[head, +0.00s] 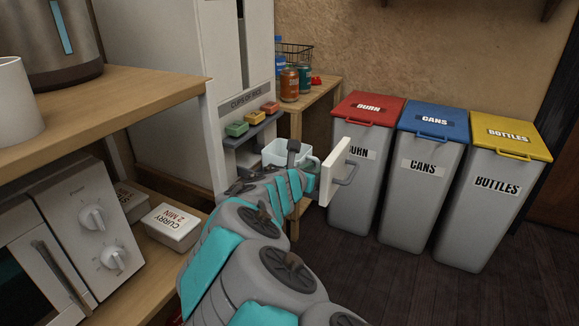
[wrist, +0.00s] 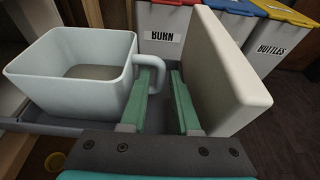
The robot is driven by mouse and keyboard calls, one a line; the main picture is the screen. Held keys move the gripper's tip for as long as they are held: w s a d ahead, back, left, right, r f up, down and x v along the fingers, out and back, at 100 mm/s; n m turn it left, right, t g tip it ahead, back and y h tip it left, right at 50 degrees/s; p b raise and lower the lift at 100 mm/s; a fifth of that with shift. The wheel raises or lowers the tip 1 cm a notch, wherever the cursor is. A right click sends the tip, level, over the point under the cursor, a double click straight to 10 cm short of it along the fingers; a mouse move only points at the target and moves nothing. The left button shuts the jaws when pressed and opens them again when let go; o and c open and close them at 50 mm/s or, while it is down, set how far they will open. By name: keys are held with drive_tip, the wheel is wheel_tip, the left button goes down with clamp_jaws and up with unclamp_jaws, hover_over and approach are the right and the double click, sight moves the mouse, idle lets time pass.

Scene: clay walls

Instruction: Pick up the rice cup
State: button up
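The rice cup (wrist: 75,85) is a pale, square cup with a side handle (wrist: 157,72). It stands upright in the pulled-out drawer (wrist: 22,126), with a flat greyish surface inside. In the head view the cup (head: 276,153) is partly hidden behind my arm. My gripper (wrist: 163,88) is open, its two green fingers apart. The cup's handle lies at the left finger and reaches into the gap between the fingers. I cannot tell whether they touch. The right finger is beside the drawer's white front panel (wrist: 228,75).
The drawer front (head: 335,172) stands close to my gripper's right. Red, blue and yellow-lidded bins (head: 369,107) stand at the right. Coloured boxes (head: 237,129) sit on a ledge above the drawer. A shelf with a microwave (head: 95,225) is at the left. Dark floor is free at front right.

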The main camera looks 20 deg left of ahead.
clamp_jaws()
idle(1.4)
